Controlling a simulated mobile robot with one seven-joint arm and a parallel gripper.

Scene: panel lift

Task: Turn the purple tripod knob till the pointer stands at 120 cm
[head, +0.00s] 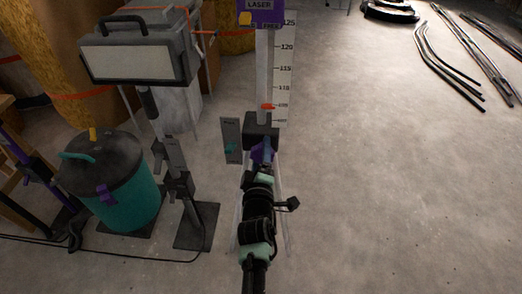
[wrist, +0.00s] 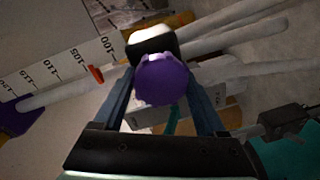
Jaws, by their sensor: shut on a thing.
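The purple tripod knob (wrist: 162,80) is between the two fingers of my gripper (wrist: 160,98), which is shut on it. In the head view my gripper (head: 262,155) covers most of the knob at the foot of the mast. The red-orange pointer (head: 267,106) sits low on the white scale (head: 282,70), near the 105 mark and well below 120. In the wrist view the pointer (wrist: 96,74) lies between about 100 and 105. The purple laser box (head: 260,12) is at the mast's top.
A small grey plate with a teal lever (head: 230,140) stands just left of the mast. Farther left are a work lamp (head: 140,60) on a stand and a teal bin (head: 115,185). Floor to the right is clear; pipes (head: 450,60) lie at the far right.

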